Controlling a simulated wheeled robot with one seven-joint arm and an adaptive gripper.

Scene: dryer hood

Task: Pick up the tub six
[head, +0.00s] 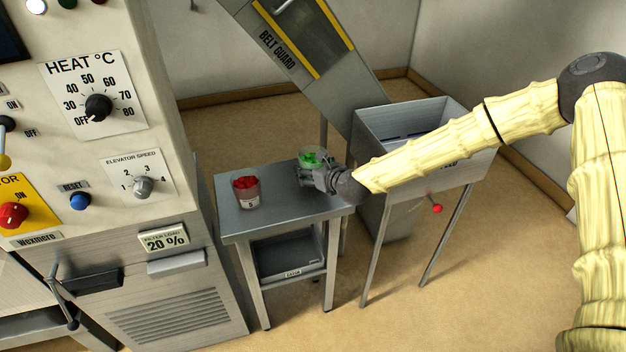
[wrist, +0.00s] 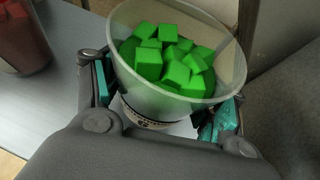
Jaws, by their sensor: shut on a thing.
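A clear tub of green cubes (head: 312,157) is at the back right of the small grey table in the head view. A second tub with red pieces (head: 246,192) stands on the table to the left, with a label that seems to read 5. I cannot tell whether the green tub touches the table.
The grey table (head: 285,213) has a bare front and a lower shelf with a tray (head: 290,262). A metal hopper (head: 470,157) stands to the right, below the sloping belt guard (head: 300,55). The control cabinet (head: 165,190) rises on the left.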

